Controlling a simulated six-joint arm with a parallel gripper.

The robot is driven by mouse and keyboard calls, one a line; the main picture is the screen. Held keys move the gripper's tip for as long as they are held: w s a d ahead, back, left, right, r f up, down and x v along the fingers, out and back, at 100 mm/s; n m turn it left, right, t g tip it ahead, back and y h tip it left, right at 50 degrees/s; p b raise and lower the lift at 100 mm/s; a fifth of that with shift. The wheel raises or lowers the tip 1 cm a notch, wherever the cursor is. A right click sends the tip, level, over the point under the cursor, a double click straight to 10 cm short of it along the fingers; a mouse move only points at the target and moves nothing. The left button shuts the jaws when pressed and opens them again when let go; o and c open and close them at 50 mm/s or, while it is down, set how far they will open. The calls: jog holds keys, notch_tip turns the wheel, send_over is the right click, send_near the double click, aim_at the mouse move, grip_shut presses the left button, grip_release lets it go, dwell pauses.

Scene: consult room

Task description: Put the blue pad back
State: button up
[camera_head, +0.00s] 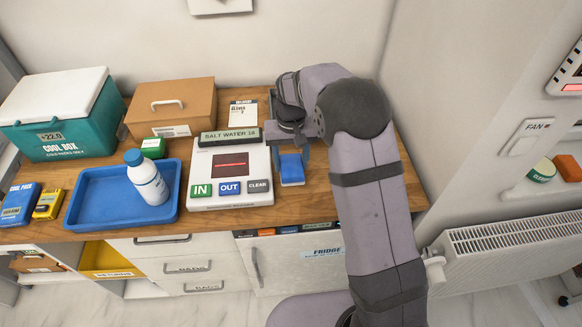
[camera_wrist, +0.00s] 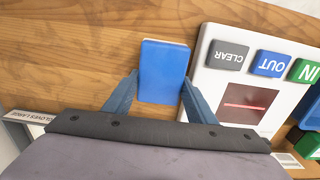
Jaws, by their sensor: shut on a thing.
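The blue pad (camera_head: 292,169) is a small flat blue block at the right of the white console, over the wooden worktop. In the wrist view the blue pad (camera_wrist: 163,70) sits between my two fingers, with a fingertip at each long side. My gripper (camera_wrist: 160,88) is shut on it. In the head view my gripper (camera_head: 291,151) is partly hidden by my arm. I cannot tell whether the pad rests on the wood or is held just above it.
The white console (camera_head: 200,203) with IN, OUT and CLEAR buttons stands close left of the pad. Further left are a blue tray (camera_head: 85,203) with a white bottle (camera_head: 150,182), a cardboard box (camera_head: 195,100) and a teal cool box (camera_head: 65,135). Bare wood (camera_head: 312,205) lies around the pad.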

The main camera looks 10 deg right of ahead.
aim_at(291, 170)
jog(key=shift+f+p, duration=0.45)
jog(key=shift+f, duration=1.15)
jog(key=shift+f, duration=0.15)
jog(key=o, duration=0.8)
notch_tip(291, 170, up, 12)
jog(key=b, duration=0.2)
jog(key=shift+b, duration=0.4)
jog(key=shift+s, duration=0.1)
jog(key=s+d+f, duration=0.2)
jog(key=s, duration=0.6)
jog(key=s+d+f, duration=0.2)
jog(key=s+d, duration=0.1)
jog(key=s, duration=0.6)
jog(key=s+d+f, duration=0.2)
jog(key=s+d, duration=0.1)
jog(key=s, duration=0.5)
jog(key=shift+s+d, duration=0.15)
jog(key=shift+d, duration=0.1)
